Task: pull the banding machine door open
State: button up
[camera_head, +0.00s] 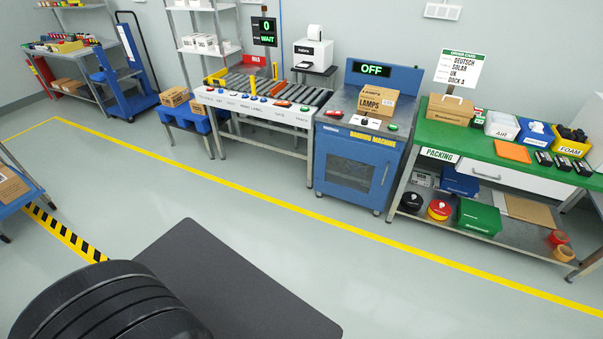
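The blue banding machine (325,185) stands right of the roller line, against the far side of the room. Its front door (349,172) has a dark window and looks shut. A handle seems to show at the door's right edge, but it is small. The display above the machine (371,69) reads OFF. A cardboard box marked LAMPS (375,101) sits on the machine's top. My gripper is not in view. Only dark parts of my own body show at the bottom left, well apart from the machine.
The green packing bench (461,144) stands close on the right. A yellow floor line (262,197) runs in front. The grey floor between me and the machine is clear.

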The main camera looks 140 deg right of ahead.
aim_at(386, 160)
jog(key=z, duration=5.5)
jog(key=i, duration=2.45)
jog(key=u, duration=0.1)
